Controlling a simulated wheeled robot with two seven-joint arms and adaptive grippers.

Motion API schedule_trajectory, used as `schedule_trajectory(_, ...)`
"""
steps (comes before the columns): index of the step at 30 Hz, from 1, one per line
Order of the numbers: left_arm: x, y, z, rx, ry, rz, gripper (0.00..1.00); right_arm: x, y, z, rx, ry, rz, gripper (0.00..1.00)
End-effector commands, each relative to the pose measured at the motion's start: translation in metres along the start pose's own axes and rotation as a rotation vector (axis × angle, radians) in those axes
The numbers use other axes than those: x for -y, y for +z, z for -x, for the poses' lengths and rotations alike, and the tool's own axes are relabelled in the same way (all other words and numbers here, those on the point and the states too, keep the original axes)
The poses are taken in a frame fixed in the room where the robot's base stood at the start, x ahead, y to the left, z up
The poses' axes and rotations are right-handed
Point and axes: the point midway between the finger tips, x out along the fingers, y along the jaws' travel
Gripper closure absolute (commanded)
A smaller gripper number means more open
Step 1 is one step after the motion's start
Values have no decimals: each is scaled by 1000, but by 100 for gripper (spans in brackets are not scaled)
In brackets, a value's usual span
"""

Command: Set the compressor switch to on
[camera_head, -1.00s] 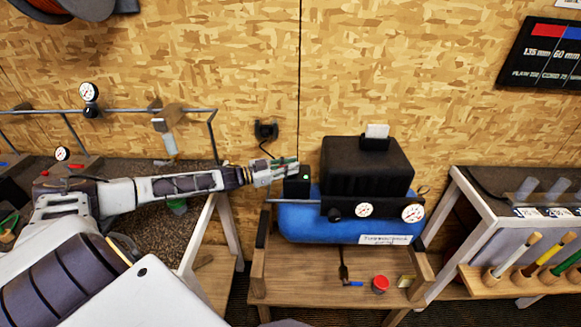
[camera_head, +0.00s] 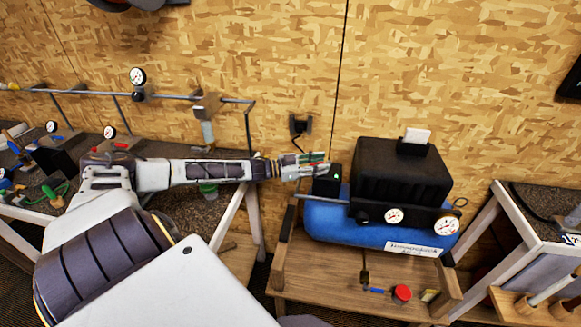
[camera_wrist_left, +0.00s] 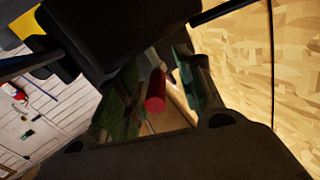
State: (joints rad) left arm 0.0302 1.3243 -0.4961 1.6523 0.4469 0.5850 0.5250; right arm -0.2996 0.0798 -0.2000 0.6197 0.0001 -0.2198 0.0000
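The compressor has a blue tank (camera_head: 330,222) and a black housing (camera_head: 402,172), and stands on a wooden stand. A small black switch box (camera_head: 325,186) with a lit green spot sits at its left end. My left gripper (camera_head: 318,168) reaches in from the left, its fingertips right at the box's left side; I cannot tell if they touch it. In the left wrist view the fingers (camera_wrist_left: 158,95) are apart, with a red cylindrical piece (camera_wrist_left: 155,92), perhaps the switch lever, between them. Its position is unclear. My right gripper is not in view.
The wooden stand (camera_head: 340,296) holds a red-topped can (camera_head: 402,292) and a small brush below the tank. A wall outlet (camera_head: 299,124) is just above my gripper. A workbench (camera_head: 225,195) lies under my left arm, another bench (camera_head: 520,215) at right.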

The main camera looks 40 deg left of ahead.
Motion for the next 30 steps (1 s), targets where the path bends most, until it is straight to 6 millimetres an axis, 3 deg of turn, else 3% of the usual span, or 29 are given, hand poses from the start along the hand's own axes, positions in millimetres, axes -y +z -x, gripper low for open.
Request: schedule_trajectory(30, 0, 0, 47, 1, 1, 0, 64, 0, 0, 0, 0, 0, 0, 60)
